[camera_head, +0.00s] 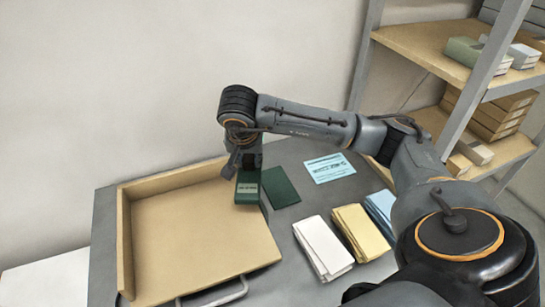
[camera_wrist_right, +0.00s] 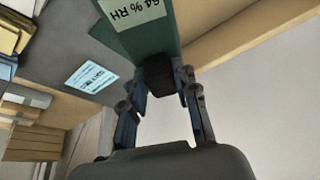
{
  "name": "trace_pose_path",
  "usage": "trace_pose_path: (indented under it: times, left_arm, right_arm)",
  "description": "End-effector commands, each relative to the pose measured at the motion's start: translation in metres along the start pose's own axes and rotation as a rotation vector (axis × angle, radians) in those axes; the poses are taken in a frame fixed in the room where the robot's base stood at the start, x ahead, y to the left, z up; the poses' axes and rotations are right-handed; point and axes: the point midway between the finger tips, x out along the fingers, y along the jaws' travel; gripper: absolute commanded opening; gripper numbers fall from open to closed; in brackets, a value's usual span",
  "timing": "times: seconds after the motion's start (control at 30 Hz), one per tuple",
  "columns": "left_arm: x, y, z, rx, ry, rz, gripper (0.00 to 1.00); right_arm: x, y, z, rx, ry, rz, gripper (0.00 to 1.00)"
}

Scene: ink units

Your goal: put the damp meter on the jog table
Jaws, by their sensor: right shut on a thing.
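The damp meter (camera_head: 247,190) is a dark green device with a pale display at its lower end. In the right wrist view the meter (camera_wrist_right: 155,38) shows its display, reading "64 % RH". My right gripper (camera_head: 240,163) is shut on the meter's dark upper end; its fingers (camera_wrist_right: 165,80) show on both sides of it. The jog table (camera_head: 195,240) is a tan board with raised walls at its left and back. The meter hangs at the board's right edge in the head view; I cannot tell its height. My left gripper is out of view.
A flat dark green pad (camera_head: 281,188) lies on the grey bench (camera_head: 300,152) right of the meter. A blue card (camera_head: 330,168) and white (camera_head: 322,248), yellow (camera_head: 361,233) and blue (camera_head: 381,209) paper stacks lie further right. A loaded shelf (camera_head: 430,45) stands behind. The board is empty.

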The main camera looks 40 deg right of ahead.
Motion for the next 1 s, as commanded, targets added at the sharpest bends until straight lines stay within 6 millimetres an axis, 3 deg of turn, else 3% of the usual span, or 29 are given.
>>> trace_pose_path:
  times: [0.1, 0.33, 0.5, 0.77, 1.0]
  left_arm:
    - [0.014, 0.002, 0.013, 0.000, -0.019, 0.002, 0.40]
    - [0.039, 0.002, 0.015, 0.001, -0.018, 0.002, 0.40]
    - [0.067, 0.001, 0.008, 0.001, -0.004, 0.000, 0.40]
    - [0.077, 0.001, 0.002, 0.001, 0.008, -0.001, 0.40]
    - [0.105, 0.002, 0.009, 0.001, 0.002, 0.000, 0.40]
  right_arm:
    - [0.025, 0.018, -0.014, 0.008, 0.000, 0.006, 0.00]
    - [0.067, 0.051, -0.048, 0.009, 0.002, 0.005, 0.00]
    - [0.104, 0.064, -0.053, 0.005, 0.001, 0.003, 0.00]
    - [0.120, 0.072, -0.060, 0.004, 0.002, 0.001, 0.00]
    - [0.153, 0.075, -0.051, 0.001, 0.000, 0.001, 0.00]
